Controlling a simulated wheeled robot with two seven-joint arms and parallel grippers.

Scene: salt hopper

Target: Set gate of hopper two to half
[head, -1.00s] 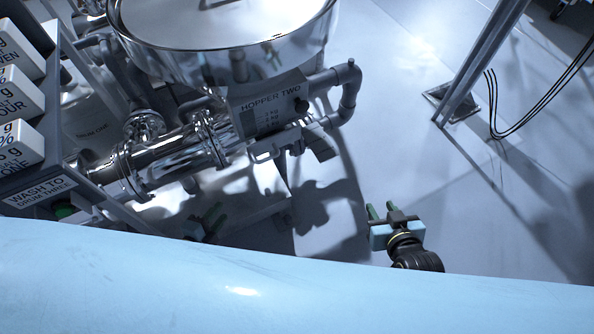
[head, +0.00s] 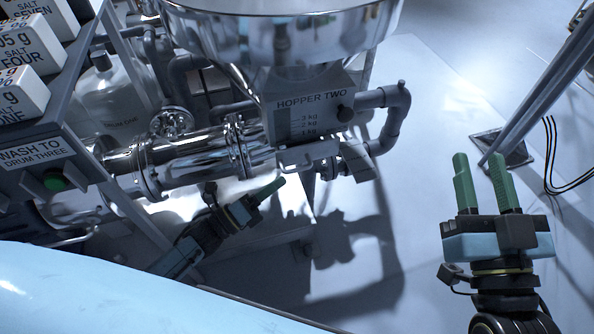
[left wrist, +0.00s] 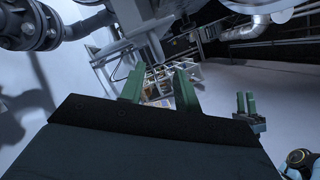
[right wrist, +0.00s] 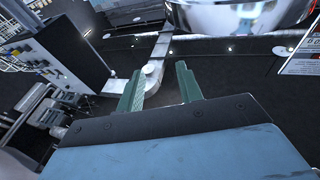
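Hopper two (head: 290,35) is a shiny steel vessel at the top of the head view. Its grey label plate (head: 312,101) reads HOPPER TWO and carries a 1 to 3 kg scale. A grey bracket-like part (head: 308,154), possibly the gate, sits just under the plate; its setting is not clear. My left gripper (head: 268,190) is below and left of that part, apart from it; the left wrist view shows its green fingers (left wrist: 159,82) spread and empty. My right gripper (head: 480,182) is at the right, over the floor, open and empty; its fingers also show apart in the right wrist view (right wrist: 159,85).
Steel pipes and flanges (head: 185,158) run left of the hopper. A grey pipe elbow (head: 392,115) juts out at its right. Floor is clear between hopper and right gripper.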

